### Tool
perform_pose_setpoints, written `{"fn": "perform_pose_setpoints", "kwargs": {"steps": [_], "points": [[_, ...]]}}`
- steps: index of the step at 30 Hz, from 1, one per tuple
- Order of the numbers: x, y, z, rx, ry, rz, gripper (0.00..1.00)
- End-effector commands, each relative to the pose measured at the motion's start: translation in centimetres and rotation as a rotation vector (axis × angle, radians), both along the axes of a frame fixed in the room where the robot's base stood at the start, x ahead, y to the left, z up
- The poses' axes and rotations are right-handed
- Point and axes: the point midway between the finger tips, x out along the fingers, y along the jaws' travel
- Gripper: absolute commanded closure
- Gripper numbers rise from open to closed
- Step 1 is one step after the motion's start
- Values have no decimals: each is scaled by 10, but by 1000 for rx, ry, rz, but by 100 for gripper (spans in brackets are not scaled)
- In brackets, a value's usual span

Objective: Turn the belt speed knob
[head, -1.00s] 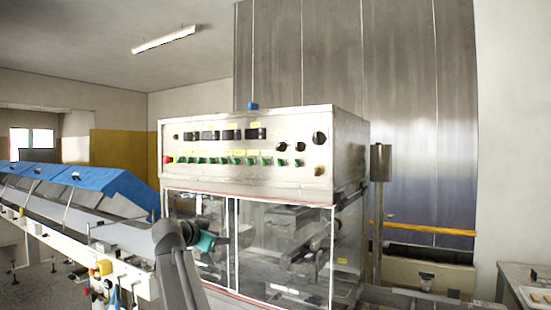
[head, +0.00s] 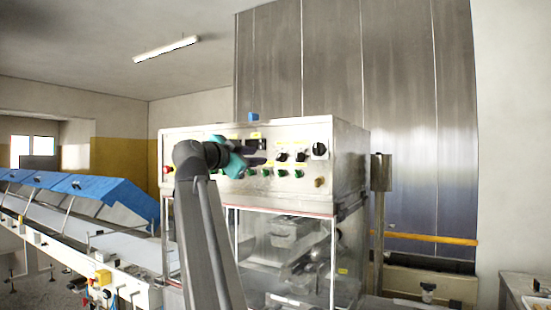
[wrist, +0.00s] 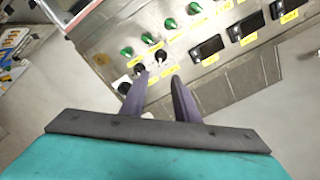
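My gripper (head: 264,161) is raised in front of the metal control panel (head: 220,132), its fingers pointing right along the panel in the head view. In the wrist view its two dark fingers (wrist: 160,76) are apart with nothing between them. A larger black knob (head: 319,150) sits at the panel's right end, and smaller black knobs (head: 282,157) sit left of it. In the wrist view a small black knob (wrist: 161,57) lies beyond the fingertips, and another dark knob (wrist: 123,87) lies left of the left finger. The labels are unreadable, so I cannot tell which knob sets belt speed.
Green switches (wrist: 127,52) line the panel close to the knobs. Black displays (wrist: 207,47) are on the panel too. Clear doors (head: 285,255) are below. A conveyor with blue covers (head: 95,187) runs at the left.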

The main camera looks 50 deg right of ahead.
Motion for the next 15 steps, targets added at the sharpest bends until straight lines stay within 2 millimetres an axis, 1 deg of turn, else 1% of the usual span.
{"fn": "perform_pose_setpoints", "kwargs": {"steps": [8, 11, 15], "points": [[1, -2, 0, 1, 1, 1, 72], [2, -6, 0, 0, 2, 1, 72], [5, -18, 1, 2, 2, 1, 72]]}}
